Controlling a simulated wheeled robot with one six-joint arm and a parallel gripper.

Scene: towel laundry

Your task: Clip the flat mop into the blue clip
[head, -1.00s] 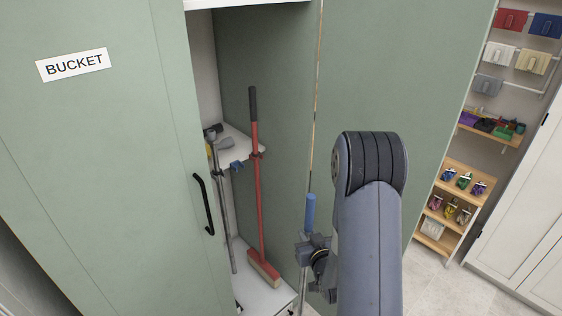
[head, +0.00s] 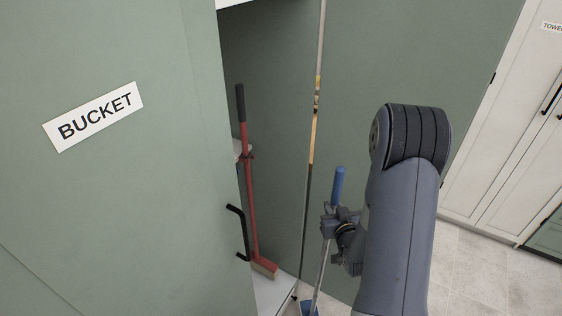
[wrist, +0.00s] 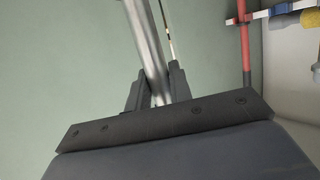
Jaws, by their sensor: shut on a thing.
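The flat mop has a blue grip (head: 338,187), a thin grey pole and a blue foot (head: 309,309) at the bottom edge of the head view. My gripper (head: 329,224) is shut on its pole just below the blue grip. In the wrist view the grey pole (wrist: 145,45) runs between the fingers (wrist: 155,90). The mop hangs slightly tilted outside the cupboard, right of its opening. A blue part that looks like the blue clip (wrist: 284,9) shows at the top right of the wrist view. In the head view the cupboard door hides the clip.
A red broom (head: 249,190) stands in the cupboard, held by a red clip. The green door marked BUCKET (head: 100,115), with a black handle (head: 238,232), covers the left. White cupboards (head: 500,150) stand at the right, with free floor (head: 475,270) before them.

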